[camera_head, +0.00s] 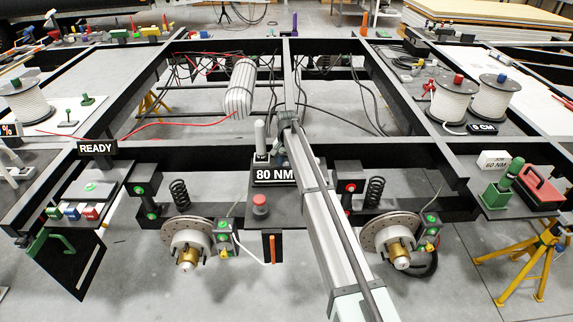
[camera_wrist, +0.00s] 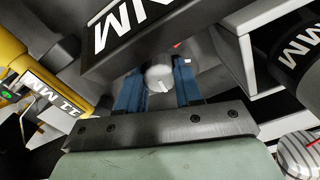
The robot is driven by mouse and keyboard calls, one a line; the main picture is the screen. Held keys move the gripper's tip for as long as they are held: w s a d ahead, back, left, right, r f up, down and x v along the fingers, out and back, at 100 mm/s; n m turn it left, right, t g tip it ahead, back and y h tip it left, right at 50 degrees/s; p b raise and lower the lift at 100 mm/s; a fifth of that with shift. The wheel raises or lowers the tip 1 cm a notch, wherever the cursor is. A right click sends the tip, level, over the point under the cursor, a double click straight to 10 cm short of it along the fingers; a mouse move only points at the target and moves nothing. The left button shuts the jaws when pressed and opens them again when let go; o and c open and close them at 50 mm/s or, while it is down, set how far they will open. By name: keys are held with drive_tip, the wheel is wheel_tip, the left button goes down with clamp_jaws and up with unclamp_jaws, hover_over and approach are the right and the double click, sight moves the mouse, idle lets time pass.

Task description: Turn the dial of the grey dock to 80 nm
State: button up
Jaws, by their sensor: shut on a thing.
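The grey dock (camera_head: 262,185) stands in the middle of the chassis crossbeam; its black display (camera_head: 275,174) reads 80 NM. In the wrist view, the round silver dial (camera_wrist: 158,76) has a pale mark on its face. My gripper (camera_wrist: 159,82) has its two blue fingers on either side of the dial and is shut on it. In the head view, my gripper (camera_head: 281,150) is at the back of the dock, and the dial is hidden. Part of a sign (camera_wrist: 120,22) ending in NM crosses the top of the wrist view.
A grey upright cylinder (camera_head: 260,137) stands behind the display. A red-topped post (camera_head: 260,203) stands in front. Brake discs (camera_head: 186,240) sit on both sides.

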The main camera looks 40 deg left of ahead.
drive_tip(key=shift+w+m, duration=0.15)
drive_tip(key=shift+m, duration=0.85)
drive_tip(key=o, duration=0.8)
drive_tip(key=shift+o, duration=1.1)
drive_tip(key=shift+d, duration=0.1)
